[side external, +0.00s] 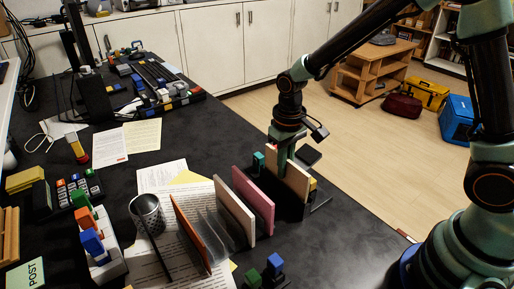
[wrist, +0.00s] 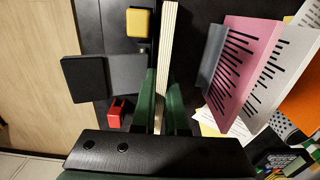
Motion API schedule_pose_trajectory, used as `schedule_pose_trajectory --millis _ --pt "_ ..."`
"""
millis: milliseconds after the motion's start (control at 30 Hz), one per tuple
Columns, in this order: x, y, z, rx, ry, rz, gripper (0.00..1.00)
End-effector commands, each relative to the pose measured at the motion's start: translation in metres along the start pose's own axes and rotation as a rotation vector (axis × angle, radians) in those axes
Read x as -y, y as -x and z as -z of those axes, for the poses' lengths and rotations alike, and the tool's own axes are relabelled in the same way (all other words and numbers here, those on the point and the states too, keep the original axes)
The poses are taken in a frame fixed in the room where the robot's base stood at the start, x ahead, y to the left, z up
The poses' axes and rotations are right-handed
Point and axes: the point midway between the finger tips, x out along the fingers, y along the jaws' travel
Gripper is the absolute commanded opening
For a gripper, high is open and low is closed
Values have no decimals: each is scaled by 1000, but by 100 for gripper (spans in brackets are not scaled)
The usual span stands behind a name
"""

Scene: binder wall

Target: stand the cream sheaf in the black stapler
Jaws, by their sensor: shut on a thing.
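The cream sheaf (side external: 290,178) is upright at the right end of a row of standing boards. It shows edge-on as a pale ribbed strip in the wrist view (wrist: 168,50). My gripper (side external: 283,163) is shut on it from above, with a green finger on each side (wrist: 163,103). A black flat-topped thing (side external: 309,156), perhaps the black stapler, is just right of the sheaf. It shows left of the sheaf in the wrist view (wrist: 83,79), apart from it. I cannot tell whether the sheaf's dark-shaded lower edge touches the desk.
Beside the sheaf stand a pink board (side external: 253,202), a white board (side external: 234,208) and an orange board (side external: 190,235). A yellow-topped block (side external: 313,184) and a teal block (side external: 258,160) are close by. A mesh cup (side external: 147,214) stands left.

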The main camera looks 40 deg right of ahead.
Motion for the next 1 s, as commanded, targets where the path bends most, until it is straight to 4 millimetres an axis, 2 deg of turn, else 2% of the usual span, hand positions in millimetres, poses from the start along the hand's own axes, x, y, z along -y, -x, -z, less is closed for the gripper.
schedule_pose_trajectory --millis 800,833,900,1000 --pt "0 -8 0 -1 0 0 0" --pt "0 -8 0 -1 0 0 22" --pt "0 -8 0 -1 0 0 46" --pt "0 -8 0 -1 -1 0 46"
